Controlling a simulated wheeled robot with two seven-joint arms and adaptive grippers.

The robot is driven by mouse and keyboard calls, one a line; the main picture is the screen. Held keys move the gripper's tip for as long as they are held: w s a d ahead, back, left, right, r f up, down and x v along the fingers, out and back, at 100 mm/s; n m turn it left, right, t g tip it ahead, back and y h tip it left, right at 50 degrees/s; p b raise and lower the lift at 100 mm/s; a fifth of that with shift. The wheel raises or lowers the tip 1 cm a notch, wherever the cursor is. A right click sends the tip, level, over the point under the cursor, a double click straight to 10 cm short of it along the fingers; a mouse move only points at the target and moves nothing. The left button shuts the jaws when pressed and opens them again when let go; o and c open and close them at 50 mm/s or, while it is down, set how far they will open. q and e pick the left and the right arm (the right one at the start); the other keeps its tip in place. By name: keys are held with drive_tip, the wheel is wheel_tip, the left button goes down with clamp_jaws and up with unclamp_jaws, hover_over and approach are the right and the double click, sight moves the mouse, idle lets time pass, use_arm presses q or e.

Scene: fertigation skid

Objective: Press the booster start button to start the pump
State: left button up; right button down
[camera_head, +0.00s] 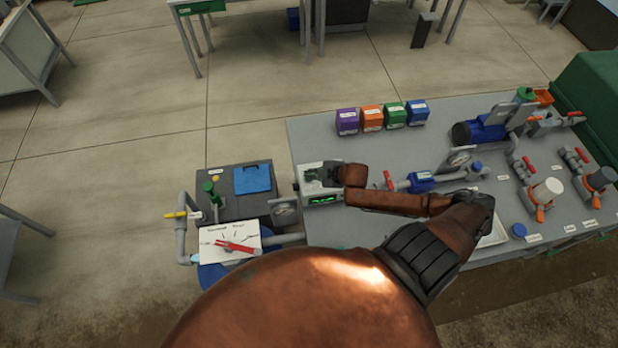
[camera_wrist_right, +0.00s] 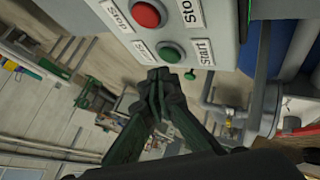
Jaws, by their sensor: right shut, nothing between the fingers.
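In the right wrist view, a grey control panel (camera_wrist_right: 222,50) carries a green start button (camera_wrist_right: 169,52) with a "Start" label and a red stop button (camera_wrist_right: 146,13) with a "Stop" label. My right gripper (camera_wrist_right: 160,76) is shut and empty, its fingertips just below the start button in the picture. I cannot tell whether they touch it. The buttons are not visible there. My left gripper is out of view.
The grey bench (camera_head: 310,134) carries several coloured containers, including a purple one (camera_head: 347,121), a blue pump (camera_head: 480,131) and valves with red handles. Open floor lies behind.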

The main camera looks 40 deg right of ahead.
drive_tip(key=shift+f, duration=0.1)
drive_tip(key=shift+f, duration=0.3)
drive_tip(key=shift+f, duration=0.45)
idle(0.6)
drive_tip(key=shift+r, duration=0.1)
drive_tip(key=shift+r+p, duration=0.75)
drive_tip(key=shift+p, duration=0.15)
wheel_tip(320, 180, up, 5)
drive_tip(key=p, duration=0.5)
idle(0.9)
